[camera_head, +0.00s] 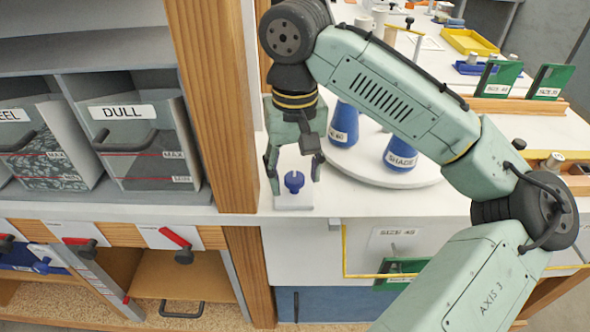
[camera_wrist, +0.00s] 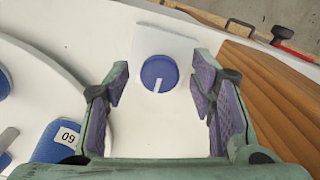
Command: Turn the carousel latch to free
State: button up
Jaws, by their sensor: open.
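The latch is a blue round knob (camera_head: 294,181) on a small white plate (camera_head: 293,202) at the front of the white bench. In the wrist view the knob (camera_wrist: 159,73) has a pale line running from its middle toward my gripper. My gripper (camera_head: 293,172) is open above the knob, pointing down, with its fingers on either side of it. The wrist view also shows the open, empty fingers (camera_wrist: 163,90); I cannot tell whether they touch the knob.
A wooden post (camera_head: 217,100) stands close on the left of my gripper. Grey bins, one labelled DULL (camera_head: 140,145), are left of it. Green plates (camera_head: 497,78) and a yellow tray (camera_head: 468,42) are at the back right. Red-handled levers (camera_head: 174,238) sit below the bins.

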jog(key=shift+c, duration=0.2)
jog(key=c, duration=1.1)
jog(key=shift+r+n+p, duration=0.15)
jog(key=shift+n+p, duration=0.25)
jog(key=shift+p, duration=0.15)
jog(key=shift+r+n+p, duration=0.15)
jog(key=shift+n+p, duration=0.85)
jog(key=shift+p, duration=0.25)
jog(key=n+p, duration=0.4)
jog(key=n, duration=0.1)
jog(key=shift+d, duration=0.1)
jog(key=n, duration=0.1)
jog(key=n+p, duration=0.1)
jog(key=n, duration=0.3)
jog(key=shift+w+f+p, duration=0.15)
jog(key=shift+f+p, duration=0.1)
jog(key=shift+p, duration=0.1)
jog(key=n, duration=0.5)
jog(key=shift+w, duration=0.1)
